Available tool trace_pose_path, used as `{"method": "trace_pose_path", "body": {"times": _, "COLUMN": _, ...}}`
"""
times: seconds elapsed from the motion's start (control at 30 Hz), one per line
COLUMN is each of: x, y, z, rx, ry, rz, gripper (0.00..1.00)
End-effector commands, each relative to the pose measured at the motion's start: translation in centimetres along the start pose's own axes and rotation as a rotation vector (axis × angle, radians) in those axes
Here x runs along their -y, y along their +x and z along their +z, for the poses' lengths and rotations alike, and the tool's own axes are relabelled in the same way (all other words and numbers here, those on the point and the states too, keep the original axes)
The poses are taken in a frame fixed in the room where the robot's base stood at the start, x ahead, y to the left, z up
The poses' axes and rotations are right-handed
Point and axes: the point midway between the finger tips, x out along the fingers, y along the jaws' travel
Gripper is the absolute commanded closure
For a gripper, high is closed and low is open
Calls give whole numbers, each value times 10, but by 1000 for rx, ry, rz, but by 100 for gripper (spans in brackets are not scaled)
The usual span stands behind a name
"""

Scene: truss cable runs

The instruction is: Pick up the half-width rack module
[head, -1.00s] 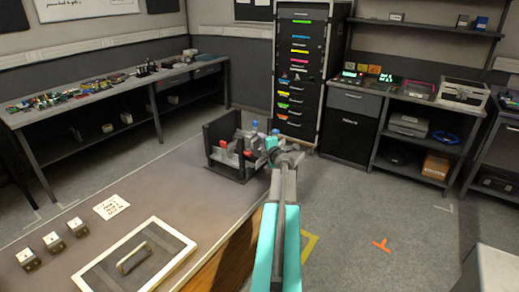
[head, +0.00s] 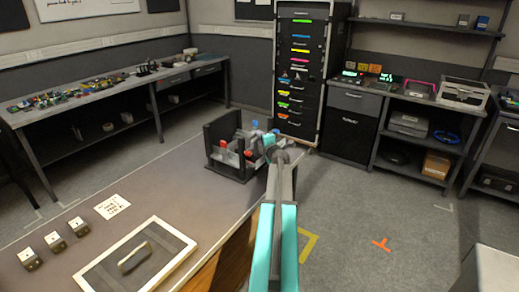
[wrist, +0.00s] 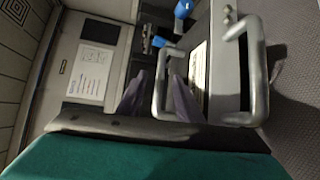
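In the wrist view a grey module (wrist: 222,60) shows a flat face with a white label and bent metal handles. My gripper (wrist: 158,76) is open. One purple-grey finger is on each side of the near handle's left bar (wrist: 158,95), and I cannot tell whether either touches it. In the head view my gripper (head: 272,142) is at the right side of a dark upright rack frame (head: 222,138) on the table. The frame holds grey units with red and blue parts. My arm and gripper partly hide them, so the module is not clear there.
On the table (head: 160,190) are a framed panel with a handle (head: 135,258), small blocks (head: 53,241) and a printed sheet (head: 112,206). A drawer tower (head: 300,70) stands behind. Floor to the right is open.

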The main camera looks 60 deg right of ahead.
Motion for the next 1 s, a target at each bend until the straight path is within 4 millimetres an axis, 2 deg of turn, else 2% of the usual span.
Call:
{"method": "trace_pose_path", "body": {"times": 0.13, "x": 0, "y": 0, "z": 0, "rx": 0, "ry": 0, "rz": 0, "gripper": 69}}
{"method": "trace_pose_path", "body": {"times": 0.3, "x": 0, "y": 0, "z": 0, "rx": 0, "ry": 0, "rz": 0, "gripper": 98}}
{"method": "trace_pose_path", "body": {"times": 0.33, "x": 0, "y": 0, "z": 0, "rx": 0, "ry": 0, "rz": 0, "gripper": 100}}
{"method": "trace_pose_path", "body": {"times": 1.0, "x": 0, "y": -1, "z": 1, "rx": 1, "ry": 0, "rz": 0, "gripper": 100}}
